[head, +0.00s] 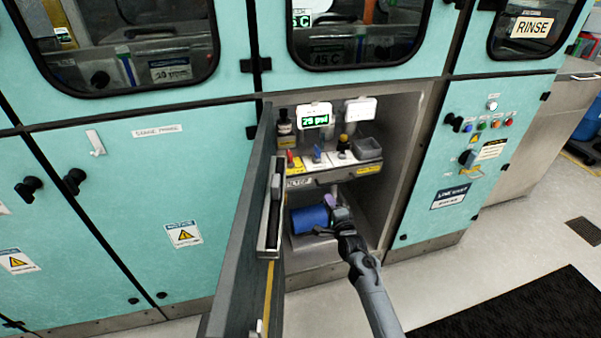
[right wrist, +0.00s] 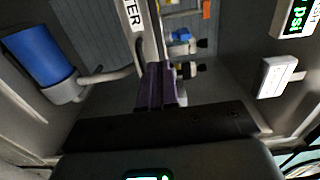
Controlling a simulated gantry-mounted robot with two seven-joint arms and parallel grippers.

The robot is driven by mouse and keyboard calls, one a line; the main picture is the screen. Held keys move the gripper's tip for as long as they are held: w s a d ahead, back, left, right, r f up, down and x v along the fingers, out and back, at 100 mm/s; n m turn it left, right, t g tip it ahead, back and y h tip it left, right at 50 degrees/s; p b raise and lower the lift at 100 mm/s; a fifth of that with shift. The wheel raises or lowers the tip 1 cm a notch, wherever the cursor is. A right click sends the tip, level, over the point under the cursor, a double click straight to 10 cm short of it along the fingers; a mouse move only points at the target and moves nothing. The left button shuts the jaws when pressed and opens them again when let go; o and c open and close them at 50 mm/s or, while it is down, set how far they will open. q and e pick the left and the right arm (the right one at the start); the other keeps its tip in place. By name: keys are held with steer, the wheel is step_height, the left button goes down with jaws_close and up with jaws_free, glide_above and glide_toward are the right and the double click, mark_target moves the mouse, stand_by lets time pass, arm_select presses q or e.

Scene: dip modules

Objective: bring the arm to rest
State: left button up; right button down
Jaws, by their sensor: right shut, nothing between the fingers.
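My right arm reaches from the lower right into an open cabinet (head: 395,135) in the head view. My right gripper (head: 329,200) is in the lower bay, beside and partly in front of a blue cylinder (head: 308,219). In the right wrist view its purple fingers (right wrist: 156,82) are together with nothing between them. The blue cylinder (right wrist: 38,55) shows there at the left, apart from the fingers, with a grey pipe beside it. My left gripper is not in view.
The cabinet door (head: 245,230) stands open on the left, close to my arm. Above the gripper is a shelf with small valves (head: 317,154), a bottle (head: 285,128) and a green display (head: 315,117). A dark mat (head: 520,312) lies on the floor at right.

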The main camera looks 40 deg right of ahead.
steer(key=s+f+g+p, duration=0.1)
steer(key=s+f+p, duration=0.2)
steer(key=s+f, duration=0.2)
steer(key=s+a+r+n+g+y+p, duration=0.25)
steer(key=s+a+n+p, duration=0.25)
steer(key=s+a+p, duration=0.45)
steer(key=s+a+r+n+g+y+p, duration=0.1)
steer(key=s+a+r+n+g, duration=0.2)
steer(key=s+a+r+n, duration=0.4)
steer(key=s+a+r+n+g+y+p, duration=0.1)
steer(key=s+a+r+n+g+p, duration=0.3)
steer(key=s, duration=0.6)
steer(key=s+a+r+n+g+y+b, duration=0.1)
steer(key=s+a+r+n+g+y, duration=0.2)
steer(key=s+a+n, duration=0.45)
step_height(320, 180, up, 39)
steer(key=s+h+p, duration=0.1)
steer(key=p, duration=3.7)
steer(key=shift+d+f, duration=0.2)
steer(key=shift+d, duration=0.2)
steer(key=shift+s+h, duration=0.1)
steer(key=shift+h, duration=0.15)
